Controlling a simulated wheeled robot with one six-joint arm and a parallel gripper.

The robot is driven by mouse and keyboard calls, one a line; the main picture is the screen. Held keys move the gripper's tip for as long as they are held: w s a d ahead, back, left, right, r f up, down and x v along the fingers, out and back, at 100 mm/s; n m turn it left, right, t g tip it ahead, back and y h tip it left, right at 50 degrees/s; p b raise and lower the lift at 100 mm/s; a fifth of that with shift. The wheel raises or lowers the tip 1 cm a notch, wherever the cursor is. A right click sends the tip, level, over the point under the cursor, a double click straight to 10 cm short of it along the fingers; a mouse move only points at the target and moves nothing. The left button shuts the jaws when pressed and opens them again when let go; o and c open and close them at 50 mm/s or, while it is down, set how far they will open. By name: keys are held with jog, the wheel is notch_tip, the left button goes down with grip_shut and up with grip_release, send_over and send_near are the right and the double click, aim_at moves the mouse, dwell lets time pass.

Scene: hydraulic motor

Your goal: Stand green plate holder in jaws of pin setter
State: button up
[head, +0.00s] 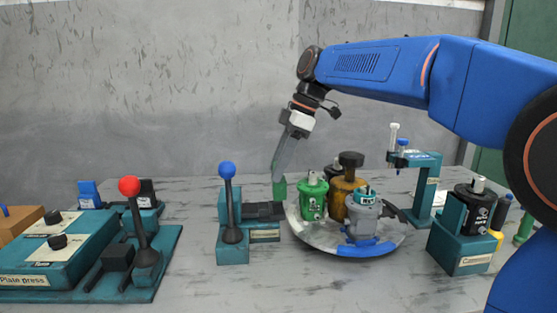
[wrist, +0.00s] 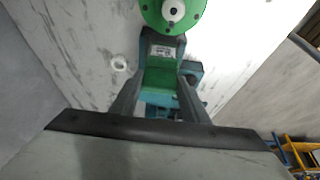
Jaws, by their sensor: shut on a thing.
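The green plate holder (head: 279,190) is a small upright block at the tip of my gripper (head: 277,178). My gripper is shut on it and points down, slightly tilted. In the wrist view the green block (wrist: 160,76) lies between the two dark fingers. The pin setter (head: 233,252) is the teal stand with a blue-ball lever; its label is too small to read. Its dark jaws (head: 264,211) are just below and left of the holder. The holder's lower end is at the right end of the jaws; I cannot tell whether they touch.
A round tray (head: 308,238) close on the right bears a green motor part (head: 312,197), an orange-brown one (head: 338,197) and a grey one (head: 364,218). The plate press (head: 60,255) with a red-ball lever stands left. Teal machines (head: 460,245) stand right. The front table is clear.

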jog(key=shift+f, duration=2.15)
jog(key=o, duration=1.6)
jog(key=shift+c, duration=0.2)
jog(key=shift+r, duration=3.5)
